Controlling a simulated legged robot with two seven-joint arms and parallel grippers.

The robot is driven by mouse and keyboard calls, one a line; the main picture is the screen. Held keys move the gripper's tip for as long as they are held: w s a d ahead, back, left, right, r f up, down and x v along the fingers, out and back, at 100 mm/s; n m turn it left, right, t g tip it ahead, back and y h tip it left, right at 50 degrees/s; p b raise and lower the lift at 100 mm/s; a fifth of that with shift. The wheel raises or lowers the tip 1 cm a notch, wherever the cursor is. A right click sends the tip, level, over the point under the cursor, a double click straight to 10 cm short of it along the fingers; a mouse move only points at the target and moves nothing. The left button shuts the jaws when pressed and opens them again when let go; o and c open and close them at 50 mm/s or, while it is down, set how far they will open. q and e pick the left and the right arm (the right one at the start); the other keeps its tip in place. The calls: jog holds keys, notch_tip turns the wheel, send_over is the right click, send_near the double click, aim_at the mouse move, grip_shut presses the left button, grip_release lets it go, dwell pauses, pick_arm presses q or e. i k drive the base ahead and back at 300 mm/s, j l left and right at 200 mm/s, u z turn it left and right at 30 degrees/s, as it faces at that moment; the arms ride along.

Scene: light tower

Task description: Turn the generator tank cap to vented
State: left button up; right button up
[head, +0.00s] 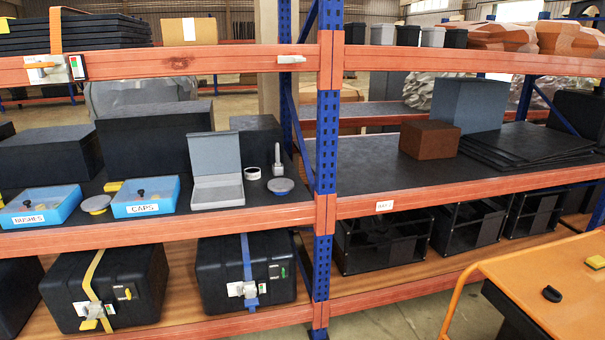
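At the lower right stands a unit with an orange tube frame and a tan top (575,268), cut off by the picture's right and bottom edges. It may be the generator. A small round black cap or knob (551,294) sits on its top. Its markings are too small to read, so I cannot tell whether it is set to vented. A small yellow part (596,262) is on the same top near the right edge. Neither of my grippers is in view.
A shelf rack with orange beams (440,198) and a blue upright (326,140) fills most of the view. Blue bins marked BUSHES (40,220) and CAPS (146,211) and an open grey case (217,190) are on the left shelf. Floor shows between rack and unit.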

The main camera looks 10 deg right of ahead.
aim_at(550, 294)
jog(key=i+z, duration=0.15)
jog(key=i, duration=0.4)
jog(key=i+j+z, duration=0.2)
jog(key=i, duration=0.3)
jog(key=i+z, duration=0.15)
jog(key=i, duration=0.4)
jog(key=i+l+z, duration=0.1)
jog(key=i+z, duration=0.15)
jog(key=z, duration=0.2)
jog(key=i+z, duration=0.25)
jog(key=z, duration=0.15)
jog(key=i+z, duration=0.25)
jog(key=z, duration=0.2)
jog(key=i+l+z, duration=0.1)
jog(key=i+l, duration=0.3)
jog(key=i+l+z, duration=0.15)
jog(key=i+l, duration=0.15)
jog(key=i, duration=0.25)
jog(key=i+l+u, duration=0.1)
jog(key=l, duration=0.25)
jog(key=i, duration=0.1)
